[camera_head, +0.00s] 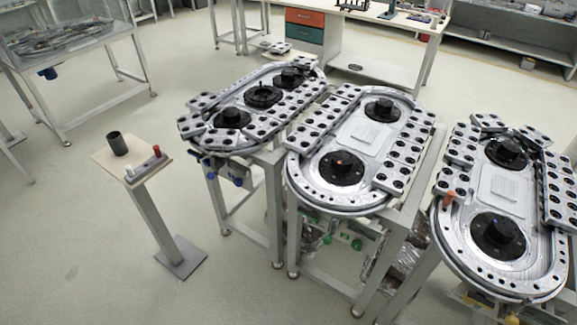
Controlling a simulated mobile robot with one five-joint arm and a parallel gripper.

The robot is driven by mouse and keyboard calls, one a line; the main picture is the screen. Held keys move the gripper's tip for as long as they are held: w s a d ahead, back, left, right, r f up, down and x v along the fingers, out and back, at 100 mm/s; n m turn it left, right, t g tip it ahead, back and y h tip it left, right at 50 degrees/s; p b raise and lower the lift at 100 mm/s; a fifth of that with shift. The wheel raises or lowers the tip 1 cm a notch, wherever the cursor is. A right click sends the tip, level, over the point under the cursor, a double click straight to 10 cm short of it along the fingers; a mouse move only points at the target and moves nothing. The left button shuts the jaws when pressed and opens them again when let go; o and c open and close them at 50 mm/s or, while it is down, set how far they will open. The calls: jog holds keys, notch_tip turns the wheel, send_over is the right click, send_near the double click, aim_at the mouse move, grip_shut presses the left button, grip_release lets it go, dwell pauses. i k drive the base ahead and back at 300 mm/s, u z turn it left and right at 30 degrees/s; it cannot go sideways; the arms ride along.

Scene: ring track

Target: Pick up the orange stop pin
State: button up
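An orange pin (448,199) stands upright at the left edge of the right-hand ring track (463,225), near a grey carrier block. It is small, and its lower end is hard to make out. A red pin (156,151) and a white pin (129,173) sit apart on a grey bar (145,165) at the front edge of a small pedestal table (107,158) on the left. My gripper is not in view.
A dark cup (117,143) stands on the pedestal table. The middle ring track (330,205) and left ring track (232,140) stand close together on metal frames. Open floor (90,250) lies around the pedestal. A workbench (385,25) is behind.

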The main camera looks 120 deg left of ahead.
aim_at(450, 196)
jog(key=u, duration=0.9)
jog(key=k, duration=0.15)
jog(key=u, duration=3.1)
jog(key=k, duration=0.65)
jog(key=z, duration=0.25)
jog(key=i, duration=1.1)
jog(key=u, duration=0.25)
